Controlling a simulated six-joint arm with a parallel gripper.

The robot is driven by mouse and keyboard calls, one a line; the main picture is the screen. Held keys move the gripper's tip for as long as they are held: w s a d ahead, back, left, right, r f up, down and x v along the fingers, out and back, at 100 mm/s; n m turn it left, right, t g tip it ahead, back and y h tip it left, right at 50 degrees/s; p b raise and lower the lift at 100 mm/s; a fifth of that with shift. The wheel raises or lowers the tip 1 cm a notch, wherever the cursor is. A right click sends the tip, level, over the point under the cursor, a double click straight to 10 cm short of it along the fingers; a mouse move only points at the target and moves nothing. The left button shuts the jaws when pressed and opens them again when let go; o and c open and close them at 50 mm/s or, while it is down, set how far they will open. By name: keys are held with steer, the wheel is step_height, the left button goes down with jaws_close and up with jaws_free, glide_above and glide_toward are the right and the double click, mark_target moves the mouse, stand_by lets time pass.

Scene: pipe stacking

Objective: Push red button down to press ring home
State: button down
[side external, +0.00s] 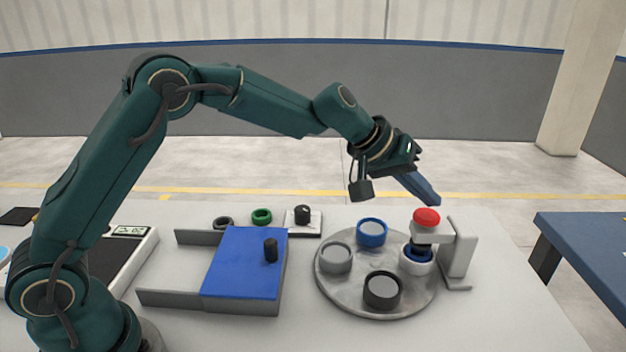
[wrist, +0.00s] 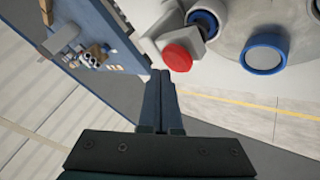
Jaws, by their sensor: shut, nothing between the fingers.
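The red button (side external: 426,217) sits on top of a white press stand (side external: 460,248) at the right side of the round grey plate (side external: 330,293). Under the button's dark plunger, a blue ring (side external: 418,252) sits in or on a white cup (side external: 417,266). How deep it sits is hard to tell. My gripper (side external: 434,200) is shut and empty, tilted down to the right, with its tips just above the button and apart from it. In the wrist view, the red button (wrist: 178,57) lies just beyond the shut fingertips (wrist: 160,74). The ring shows partly behind it (wrist: 205,22).
The plate also carries a blue-rimmed cup (side external: 371,232), a grey cup (side external: 336,257) and a dark cup (side external: 382,290). A blue block (side external: 240,265) with a black knob stands left. Green (side external: 261,216) and black rings lie behind it. A blue table (side external: 590,250) is at right.

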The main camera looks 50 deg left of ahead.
steer(key=shift+r, duration=2.55)
steer(key=shift+r, duration=0.2)
step_height(320, 180, up, 7)
steer(key=t, duration=0.1)
glide_above(421, 215)
steer(key=s+a, duration=0.1)
steer(key=s, duration=0.2)
steer(key=s+a+r+m+y, duration=0.1)
steer(key=s+a+r+y, duration=0.2)
steer(key=s, duration=0.7)
steer(key=s+a+f+g, duration=0.1)
steer(key=s+a+f, duration=0.1)
steer(key=s+f, duration=0.2)
steer(key=s+a+f+m+g+y, duration=0.1)
steer(key=s+a+f, duration=0.2)
steer(key=s+f, duration=0.2)
steer(key=s+a+f+g+y, duration=0.1)
steer(key=s+a+f, duration=0.1)
steer(key=s+f, duration=0.3)
steer(key=s, duration=0.4)
steer(key=shift+s+a+f, duration=0.15)
steer(key=shift+s, duration=0.15)
